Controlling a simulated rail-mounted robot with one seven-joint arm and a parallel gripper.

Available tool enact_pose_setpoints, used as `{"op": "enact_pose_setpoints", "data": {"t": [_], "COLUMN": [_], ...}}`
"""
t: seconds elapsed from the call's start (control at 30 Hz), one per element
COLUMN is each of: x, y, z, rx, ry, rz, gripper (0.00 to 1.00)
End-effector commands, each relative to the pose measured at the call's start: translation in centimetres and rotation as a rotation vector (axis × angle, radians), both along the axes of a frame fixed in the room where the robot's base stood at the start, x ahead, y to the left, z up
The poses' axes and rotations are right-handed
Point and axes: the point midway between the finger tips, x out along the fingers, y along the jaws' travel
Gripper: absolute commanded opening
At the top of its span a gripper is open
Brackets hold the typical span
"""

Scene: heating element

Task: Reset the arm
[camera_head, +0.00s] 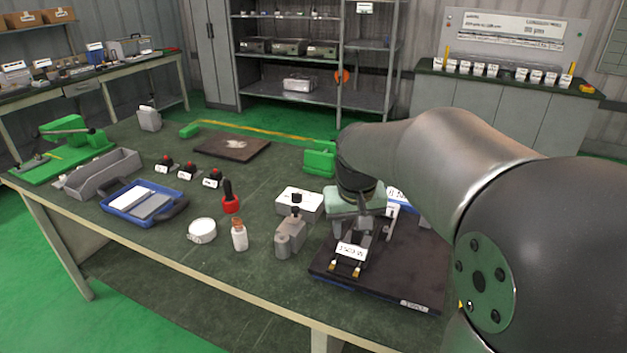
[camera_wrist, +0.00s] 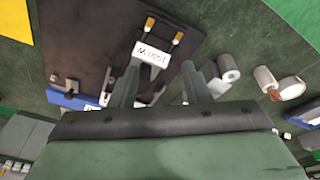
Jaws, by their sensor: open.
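My gripper (camera_head: 352,232) points down over the dark pad (camera_head: 408,283) at the table's front right. In the wrist view, my gripper (camera_wrist: 161,78) has its two fingers apart. A heating element with a white label (camera_head: 351,250) and two gold terminals lies on the pad, just below the fingers. Its label (camera_wrist: 152,55) also shows in the wrist view, near the left fingertip. I cannot tell whether a finger touches it. My gripper body hides part of the pad and of the element.
A grey block with a knob (camera_head: 291,236) and a white box (camera_head: 298,202) stand just left of the pad.

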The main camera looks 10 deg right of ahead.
Motion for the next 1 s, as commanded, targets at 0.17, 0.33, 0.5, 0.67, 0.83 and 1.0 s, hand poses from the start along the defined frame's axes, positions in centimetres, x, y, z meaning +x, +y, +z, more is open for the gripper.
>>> {"op": "enact_pose_setpoints", "data": {"t": [0.17,0.33,0.5,0.67,0.83,1.0], "x": [-3.7,-12.3,-18.6,-20.5,-20.4,-20.4], "y": [1.9,5.1,6.6,6.9,6.9,6.9], "z": [-1.1,-4.4,-7.2,-8.1,-8.1,-8.1], "rx": [0.003,0.027,0.058,0.07,0.07,0.069], "ry": [0.034,0.112,0.17,0.19,0.191,0.19], "rz": [0.03,0.089,0.129,0.14,0.139,0.139], "gripper": [0.43,0.43,0.43,0.43,0.43,0.43]}}
